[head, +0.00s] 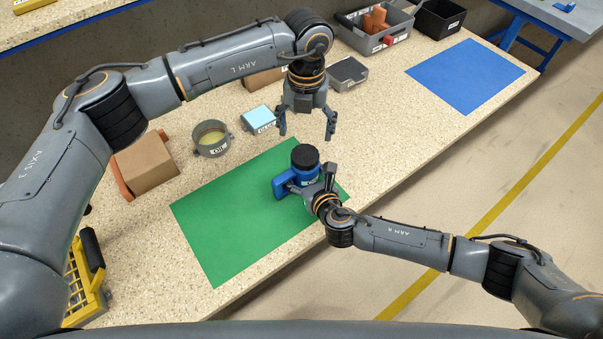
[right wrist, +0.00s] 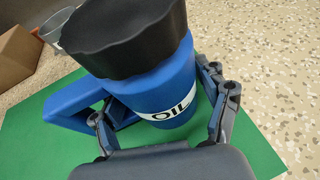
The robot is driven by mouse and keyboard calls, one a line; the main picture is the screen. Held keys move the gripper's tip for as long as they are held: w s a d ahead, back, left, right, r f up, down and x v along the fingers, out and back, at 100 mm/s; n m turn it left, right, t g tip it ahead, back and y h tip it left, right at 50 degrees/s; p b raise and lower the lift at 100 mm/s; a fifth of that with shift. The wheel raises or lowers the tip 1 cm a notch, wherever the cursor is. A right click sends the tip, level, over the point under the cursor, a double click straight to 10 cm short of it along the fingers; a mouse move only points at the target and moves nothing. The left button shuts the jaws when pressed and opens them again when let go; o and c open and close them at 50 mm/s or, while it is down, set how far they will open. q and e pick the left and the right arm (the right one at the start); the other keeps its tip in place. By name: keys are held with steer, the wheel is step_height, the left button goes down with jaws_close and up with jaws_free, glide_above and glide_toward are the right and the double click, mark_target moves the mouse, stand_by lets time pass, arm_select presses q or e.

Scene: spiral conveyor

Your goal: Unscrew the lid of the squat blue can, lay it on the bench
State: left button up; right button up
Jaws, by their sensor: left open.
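The squat blue can (head: 296,186) stands upright on the green mat (head: 228,235), with its black ridged lid (head: 305,155) on top. In the right wrist view the can (right wrist: 155,85) shows an "OIL" label and a blue handle on its left, below the wide black lid (right wrist: 125,35). My right gripper (head: 322,186) has its fingers on both sides of the can body, and in the wrist view the fingers (right wrist: 160,110) look closed on it. My left gripper (head: 306,126) points down, open and empty, above and just behind the lid.
Behind the mat stand a round tin (head: 211,143), a light-blue box (head: 258,118), a grey box (head: 347,75) and a cardboard box (head: 147,165). A blue mat (head: 465,76) lies empty at the right. A yellow rack (head: 85,280) is at the left. The green mat's left part is bare.

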mark_target(305, 154)
jaws_close()
arm_select(q)
steer(key=m, duration=0.3)
steer(key=shift+m, duration=0.3)
steer(key=m, duration=1.4)
steer(key=shift+m, duration=0.3)
steer(key=m, duration=1.2)
steer(key=shift+m, duration=0.4)
steer(key=shift+f+m, duration=0.3)
steer(key=shift+f, duration=3.75)
